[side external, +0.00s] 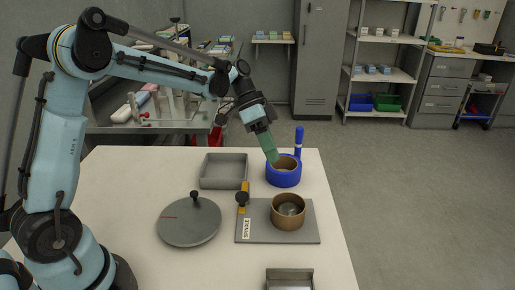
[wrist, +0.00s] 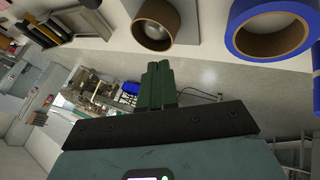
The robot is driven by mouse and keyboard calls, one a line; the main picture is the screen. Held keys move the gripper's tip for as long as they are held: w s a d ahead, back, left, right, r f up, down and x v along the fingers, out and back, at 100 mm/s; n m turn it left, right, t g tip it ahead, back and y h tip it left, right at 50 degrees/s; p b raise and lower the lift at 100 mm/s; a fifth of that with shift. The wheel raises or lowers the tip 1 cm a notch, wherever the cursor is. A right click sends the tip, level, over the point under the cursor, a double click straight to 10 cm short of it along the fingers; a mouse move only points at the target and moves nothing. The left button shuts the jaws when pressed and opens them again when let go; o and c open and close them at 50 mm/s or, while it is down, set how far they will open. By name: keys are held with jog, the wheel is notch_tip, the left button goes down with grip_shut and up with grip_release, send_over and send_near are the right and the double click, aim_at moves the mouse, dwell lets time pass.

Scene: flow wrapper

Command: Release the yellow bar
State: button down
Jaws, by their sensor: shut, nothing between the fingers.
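The yellow bar (side external: 246,187) is on the grey plate labelled SPINDLE (side external: 260,235), at its back left. A black knob (side external: 242,198) stands in front of it and hides part of it. My gripper (side external: 273,159) has green fingers, closed together and empty. The fingers point down beside the blue roll (side external: 284,179), apart from the yellow bar. In the wrist view my gripper (wrist: 158,66) also shows with its fingers together. I cannot tell from these views whether the bar is clamped or loose.
A brown core (side external: 289,221) stands on the plate, right of the bar. A grey tray (side external: 223,184) lies behind, a round grey lid (side external: 189,226) with a knob at left, and a metal box (side external: 290,272) at the front edge. A blue post (side external: 298,142) rises behind the roll.

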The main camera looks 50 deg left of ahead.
jog(key=shift+w+a+r, duration=0.25)
jog(key=shift+w+r, duration=0.2)
jog(key=shift+r, duration=0.25)
jog(key=shift+w+a+r, duration=0.25)
jog(key=shift+w+r, duration=0.2)
jog(key=shift+r, duration=0.2)
jog(key=shift+w+a+r, duration=0.25)
jog(key=shift+w+r, duration=0.2)
jog(key=shift+r, duration=0.25)
jog(key=s+f+n+t+y, duration=0.3)
jog(key=s+n+t+y, duration=0.5)
jog(key=s, duration=0.9)
jog(key=d+r+n+g+y, duration=0.1)
jog(key=d+n+g+y, duration=0.15)
jog(key=d, duration=0.55)
jog(key=d+r+n+g+y, duration=0.1)
jog(key=d+r+n+y, duration=0.15)
jog(key=d, duration=0.65)
jog(key=w+a+f, duration=0.3)
jog(key=a+f, duration=0.5)
jog(key=a, duration=0.1)
jog(key=shift+a+f+m+y, duration=0.15)
jog(key=shift+f+m+y, duration=0.15)
jog(key=shift+y, duration=0.1)
